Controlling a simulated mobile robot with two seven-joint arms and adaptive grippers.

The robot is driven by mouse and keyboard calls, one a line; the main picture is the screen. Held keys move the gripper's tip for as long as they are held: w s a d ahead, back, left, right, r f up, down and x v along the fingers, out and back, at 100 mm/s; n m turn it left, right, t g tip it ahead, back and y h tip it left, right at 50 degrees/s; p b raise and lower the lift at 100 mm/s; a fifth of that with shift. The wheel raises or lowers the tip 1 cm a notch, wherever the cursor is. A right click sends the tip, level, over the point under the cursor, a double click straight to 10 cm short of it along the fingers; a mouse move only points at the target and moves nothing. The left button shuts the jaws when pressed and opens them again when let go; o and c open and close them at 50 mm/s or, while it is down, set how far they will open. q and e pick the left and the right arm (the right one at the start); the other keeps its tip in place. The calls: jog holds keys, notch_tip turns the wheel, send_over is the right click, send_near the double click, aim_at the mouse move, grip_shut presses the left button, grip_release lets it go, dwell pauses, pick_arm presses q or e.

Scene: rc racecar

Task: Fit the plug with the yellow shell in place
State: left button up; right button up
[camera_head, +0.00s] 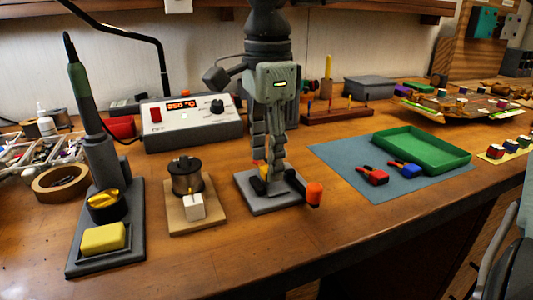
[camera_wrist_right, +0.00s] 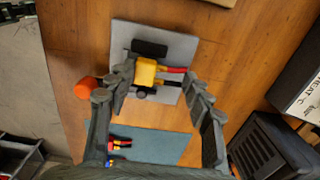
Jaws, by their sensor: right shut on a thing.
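The plug with the yellow shell (camera_wrist_right: 147,72) is between the fingers of my right gripper (camera_wrist_right: 160,82), with red and black leads on its right in the wrist view. In the head view my right gripper (camera_head: 268,172) points straight down, shut on the plug, and its fingers mostly hide the yellow shell. Below is a small vise on a grey base plate (camera_head: 262,204), with dark jaws and an orange knob (camera_head: 314,193); the knob also shows in the wrist view (camera_wrist_right: 88,88). The plug is over or at the jaws; whether it touches them I cannot tell. My left gripper is out of view.
A blue mat (camera_head: 335,157) at the right carries a green tray (camera_head: 440,160), a red plug (camera_head: 373,177) and a blue plug (camera_head: 405,169). A solder spool (camera_head: 186,177) and soldering iron stand (camera_head: 105,240) are left. The bench front is clear.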

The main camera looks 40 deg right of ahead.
jog(key=shift+f, duration=0.1)
jog(key=shift+f+b, duration=0.6)
jog(key=shift+b, duration=0.05)
jog(key=o, duration=1.3)
